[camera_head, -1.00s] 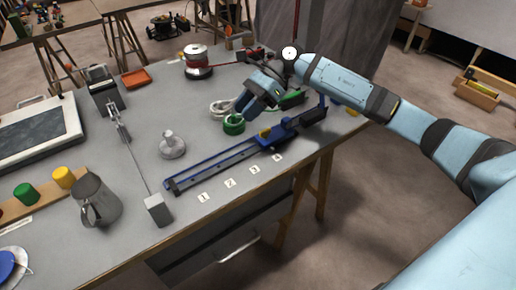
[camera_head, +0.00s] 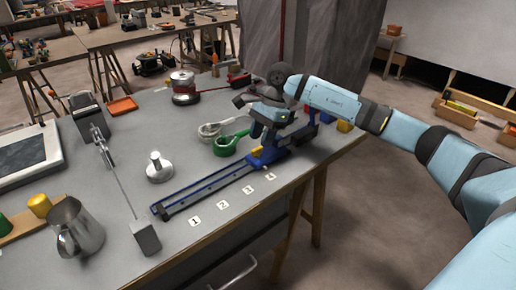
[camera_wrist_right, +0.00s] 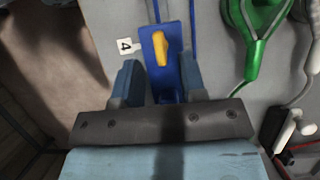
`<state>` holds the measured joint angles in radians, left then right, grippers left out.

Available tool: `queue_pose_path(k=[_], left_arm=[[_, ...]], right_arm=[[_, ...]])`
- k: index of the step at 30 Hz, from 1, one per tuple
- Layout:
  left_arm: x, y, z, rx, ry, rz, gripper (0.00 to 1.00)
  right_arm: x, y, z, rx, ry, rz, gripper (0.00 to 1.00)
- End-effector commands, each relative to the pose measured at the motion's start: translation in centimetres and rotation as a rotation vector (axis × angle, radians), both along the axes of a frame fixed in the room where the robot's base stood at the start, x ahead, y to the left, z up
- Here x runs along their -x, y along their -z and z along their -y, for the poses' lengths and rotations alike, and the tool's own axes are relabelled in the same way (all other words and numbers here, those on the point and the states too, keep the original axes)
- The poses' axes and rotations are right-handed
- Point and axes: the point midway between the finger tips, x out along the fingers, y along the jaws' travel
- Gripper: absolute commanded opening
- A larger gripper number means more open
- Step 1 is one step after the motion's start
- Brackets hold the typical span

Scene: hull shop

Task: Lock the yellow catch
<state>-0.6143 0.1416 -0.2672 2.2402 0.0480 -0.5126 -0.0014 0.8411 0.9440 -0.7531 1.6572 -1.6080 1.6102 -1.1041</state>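The yellow catch (camera_wrist_right: 161,48) sits on top of a blue carriage (camera_wrist_right: 147,38) in the right wrist view, its lever lying roughly along the carriage. The carriage (camera_head: 262,157) rides a long blue rail (camera_head: 205,187) near the table's front edge, beside the label 4. My right gripper (camera_wrist_right: 160,78) is open, with one finger on each side of the blue part just behind the catch. Whether the fingers touch it I cannot tell. My left gripper is not in view.
A green-handled tool (camera_head: 228,143) and a pale coiled cable (camera_head: 215,129) lie just behind the rail. A grey knob on a round base (camera_head: 159,168), a metal jug (camera_head: 74,230) and a red-and-silver spool (camera_head: 184,87) stand farther left. Number labels line the front edge.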

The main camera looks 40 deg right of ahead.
Motion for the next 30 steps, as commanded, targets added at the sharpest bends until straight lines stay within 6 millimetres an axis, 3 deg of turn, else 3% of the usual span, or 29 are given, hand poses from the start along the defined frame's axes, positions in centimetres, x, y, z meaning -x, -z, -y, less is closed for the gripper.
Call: queue_pose_path(k=[6, 17, 18, 23, 30], left_arm=[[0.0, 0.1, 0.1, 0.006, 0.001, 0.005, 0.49], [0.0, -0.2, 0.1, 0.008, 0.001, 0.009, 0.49], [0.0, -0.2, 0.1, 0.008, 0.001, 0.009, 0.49], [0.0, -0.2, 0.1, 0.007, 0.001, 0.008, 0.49], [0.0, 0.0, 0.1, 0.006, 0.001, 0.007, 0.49]], right_arm=[[0.1, 2.6, -1.1, -0.001, 0.0, -0.001, 0.38], [0.1, 3.1, -1.3, -0.002, 0.0, 0.0, 0.38], [0.1, 3.1, -1.3, -0.002, 0.0, 0.0, 0.36], [0.1, 3.1, -1.3, -0.001, 0.0, 0.0, 0.0], [0.1, 3.1, -1.3, -0.002, 0.007, 0.0, 0.0]])
